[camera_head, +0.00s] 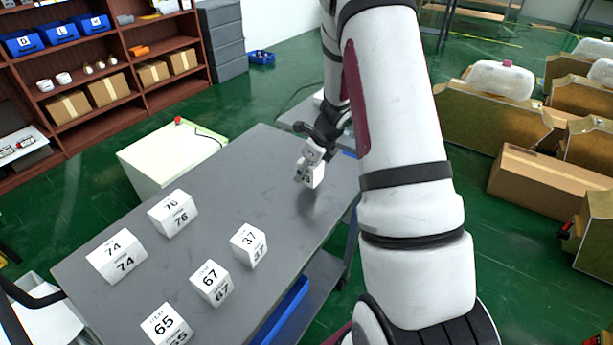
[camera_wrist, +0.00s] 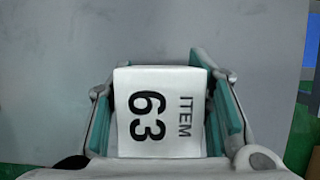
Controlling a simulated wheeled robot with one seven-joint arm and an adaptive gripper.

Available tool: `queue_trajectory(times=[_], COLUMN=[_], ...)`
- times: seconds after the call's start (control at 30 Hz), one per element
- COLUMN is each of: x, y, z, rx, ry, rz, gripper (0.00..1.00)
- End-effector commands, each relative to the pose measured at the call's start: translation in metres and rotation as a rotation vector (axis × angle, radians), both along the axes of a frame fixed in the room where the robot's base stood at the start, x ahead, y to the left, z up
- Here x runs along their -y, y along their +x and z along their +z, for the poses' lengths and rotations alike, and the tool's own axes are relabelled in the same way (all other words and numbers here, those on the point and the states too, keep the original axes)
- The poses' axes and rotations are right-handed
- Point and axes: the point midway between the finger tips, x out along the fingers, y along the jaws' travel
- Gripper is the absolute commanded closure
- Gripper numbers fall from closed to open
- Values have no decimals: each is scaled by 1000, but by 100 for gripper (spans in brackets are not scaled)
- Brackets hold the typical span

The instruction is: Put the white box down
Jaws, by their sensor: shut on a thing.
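My gripper (camera_head: 312,166) is shut on a white box (camera_wrist: 160,118) marked "ITEM 63", with a finger on each side of it in the wrist view. In the head view the white box (camera_head: 313,177) hangs at my gripper over the far right part of the grey table (camera_head: 240,180). A dark shadow lies on the table below it, and the box looks a little above the surface; the exact gap is hard to tell.
Other white boxes stand on the table: 74 (camera_head: 117,256), 76 (camera_head: 173,213), 67 (camera_head: 211,283), 37 (camera_head: 249,245) and 65 (camera_head: 166,325). The table around my gripper is bare. A white cabinet (camera_head: 160,160) stands beyond the table's left edge.

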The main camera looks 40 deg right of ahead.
Motion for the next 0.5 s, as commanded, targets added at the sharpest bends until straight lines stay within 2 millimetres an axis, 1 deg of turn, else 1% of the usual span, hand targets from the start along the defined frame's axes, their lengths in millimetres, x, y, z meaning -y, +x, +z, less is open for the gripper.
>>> queue_trajectory(times=[0.03,0.1,0.17,0.5], x=[1,1,1,0], y=[-2,-2,-2,-1], z=[-11,-21,-27,-29], rx=[-6,-4,-4,-2], ry=[5,3,3,2], rz=[-5,-6,-3,-2], gripper=[83,83,83,83])
